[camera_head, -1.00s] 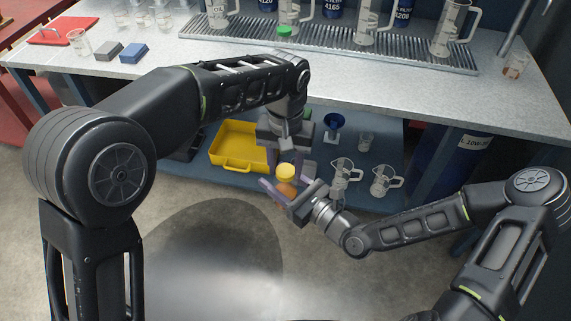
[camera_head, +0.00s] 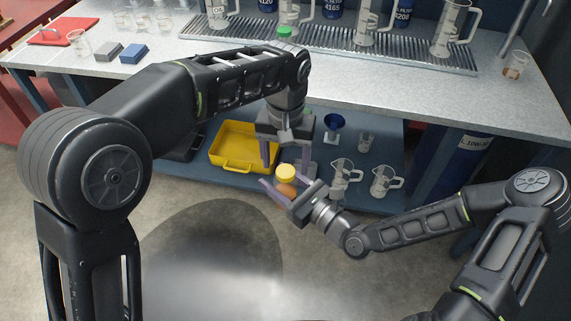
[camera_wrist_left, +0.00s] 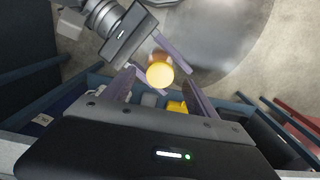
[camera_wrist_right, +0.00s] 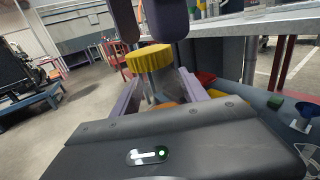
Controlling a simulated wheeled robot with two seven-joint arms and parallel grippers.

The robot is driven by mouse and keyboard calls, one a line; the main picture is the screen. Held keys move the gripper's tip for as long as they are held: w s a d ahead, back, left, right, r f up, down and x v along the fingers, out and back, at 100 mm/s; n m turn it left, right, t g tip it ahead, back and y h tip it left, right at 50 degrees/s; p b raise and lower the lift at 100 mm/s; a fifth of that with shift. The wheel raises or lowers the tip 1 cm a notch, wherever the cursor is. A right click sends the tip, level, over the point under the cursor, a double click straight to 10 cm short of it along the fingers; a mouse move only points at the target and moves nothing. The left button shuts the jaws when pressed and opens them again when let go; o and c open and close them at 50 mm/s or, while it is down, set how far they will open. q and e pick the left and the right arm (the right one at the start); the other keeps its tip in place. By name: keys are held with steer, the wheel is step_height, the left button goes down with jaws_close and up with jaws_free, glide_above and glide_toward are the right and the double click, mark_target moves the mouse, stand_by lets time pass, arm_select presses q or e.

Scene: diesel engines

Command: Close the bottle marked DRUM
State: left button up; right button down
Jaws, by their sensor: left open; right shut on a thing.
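A small bottle with orange-brown contents (camera_head: 287,190) is held upright in my right gripper (camera_head: 284,186), which is shut on it. A yellow cap (camera_head: 286,172) sits on the bottle's top. The cap also shows in the right wrist view (camera_wrist_right: 149,58), over the clear bottle body (camera_wrist_right: 162,88), and in the left wrist view (camera_wrist_left: 159,74). Whether it is screwed down I cannot tell. My left gripper (camera_head: 284,163) is open and empty, pointing down just above the cap. Its fingertips (camera_wrist_right: 147,30) hang close over the cap in the right wrist view. No DRUM marking is readable.
A yellow tray (camera_head: 236,166) lies on the lower blue shelf. Glass jugs (camera_head: 342,172) and a blue funnel (camera_head: 333,122) stand right of it. A bench with a drip grating (camera_head: 330,42) and several jugs is behind. The floor in front is clear.

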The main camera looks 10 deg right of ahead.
arm_select(q)
step_height(320, 180, up, 6)
steer(key=shift+f, duration=0.2)
stand_by(0.4)
